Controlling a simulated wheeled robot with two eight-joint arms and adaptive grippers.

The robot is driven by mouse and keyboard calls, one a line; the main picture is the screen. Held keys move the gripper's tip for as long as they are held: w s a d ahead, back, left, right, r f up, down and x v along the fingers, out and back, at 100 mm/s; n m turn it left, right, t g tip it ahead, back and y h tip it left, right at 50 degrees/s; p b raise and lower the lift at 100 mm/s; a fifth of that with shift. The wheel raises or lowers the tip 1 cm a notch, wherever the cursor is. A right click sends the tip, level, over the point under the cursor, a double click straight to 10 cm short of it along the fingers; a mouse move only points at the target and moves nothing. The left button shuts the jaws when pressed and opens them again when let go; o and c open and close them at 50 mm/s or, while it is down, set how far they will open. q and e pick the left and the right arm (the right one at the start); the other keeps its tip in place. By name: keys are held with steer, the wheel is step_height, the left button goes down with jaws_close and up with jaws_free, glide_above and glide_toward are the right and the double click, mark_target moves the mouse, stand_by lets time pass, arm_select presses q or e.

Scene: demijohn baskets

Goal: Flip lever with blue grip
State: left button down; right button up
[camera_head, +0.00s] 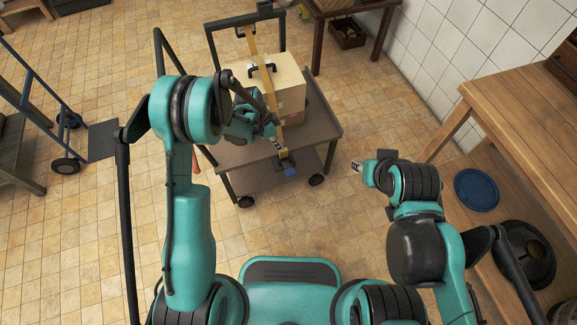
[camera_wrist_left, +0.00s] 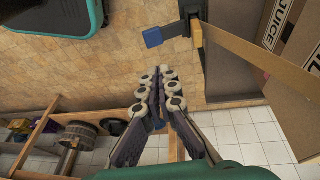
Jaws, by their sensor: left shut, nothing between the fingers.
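The lever with the blue grip (camera_head: 290,171) sticks out past the front edge of the cart, at the lower end of an orange strap (camera_head: 268,80). In the left wrist view the blue grip (camera_wrist_left: 153,37) is at the top, on a dark lever joined to the strap's buckle (camera_wrist_left: 194,30). My left gripper (camera_head: 277,143) is just above the cart's front edge, close to the lever. Its fingers (camera_wrist_left: 159,78) are together, empty and apart from the blue grip. My right gripper (camera_head: 357,166) is over the floor right of the cart; its fingers are too small to judge.
The strap runs over a cardboard box (camera_head: 291,85) on the brown cart (camera_head: 325,128). A wooden table (camera_head: 520,95) stands at the right, with a blue lid (camera_head: 477,189) below it. A blue hand truck (camera_head: 40,110) is at the left. The tiled floor before the cart is clear.

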arm_select(q)
steer(key=shift+d+f, duration=0.1)
steer(key=shift+f, duration=0.15)
steer(key=b, duration=0.4)
glide_above(291, 171)
steer(key=w+a, duration=0.1)
steer(key=a, duration=0.1)
steer(key=f, duration=0.9)
steer(key=shift+w+d+f, duration=0.15)
steer(key=shift+d+f, duration=0.1)
steer(key=shift+f, duration=0.1)
steer(key=shift+s+d+f+b, duration=0.1)
steer(key=shift+s+f+b, duration=0.15)
steer(key=shift+f, duration=0.35)
steer(key=shift+s+d+f+b, duration=0.1)
steer(key=shift+s+f+b, duration=0.1)
steer(key=shift+f+b, duration=0.3)
steer(key=shift+s+d+f+b, duration=0.1)
steer(key=shift+s+f+b, duration=0.1)
steer(key=shift+f, duration=0.5)
